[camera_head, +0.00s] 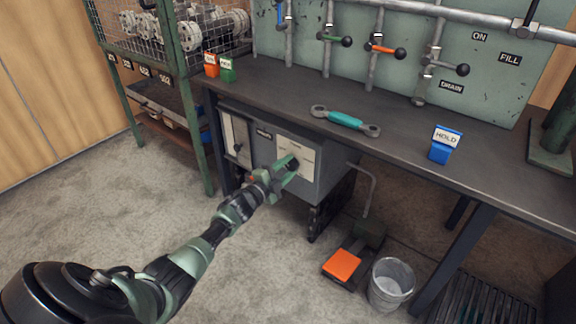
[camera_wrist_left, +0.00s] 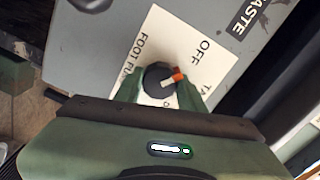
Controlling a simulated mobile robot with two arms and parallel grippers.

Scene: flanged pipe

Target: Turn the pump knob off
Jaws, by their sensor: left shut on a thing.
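The pump knob (camera_wrist_left: 155,82) is a dark round knob on a white label plate (camera_wrist_left: 204,51) on the front of a grey box (camera_head: 322,168) under the bench. The plate reads "OFF", "FOOT PU..." and "TA...", the last two partly covered. The knob's white-and-orange pointer (camera_wrist_left: 174,78) points right and slightly up in the left wrist view, between "OFF" and "TA...". My left gripper (camera_head: 290,167) is shut on the knob, one green finger on each side. The fingers hide the knob's lower edge. My right gripper is in neither view.
On the bench lie a teal-handled wrench (camera_head: 345,119) and a blue "HOLD" block (camera_head: 440,152). Valves line the panel behind. An orange pedal (camera_head: 342,265) and a bucket (camera_head: 391,281) stand on the floor below. A wire-cage rack (camera_head: 181,60) stands left; floor before it is clear.

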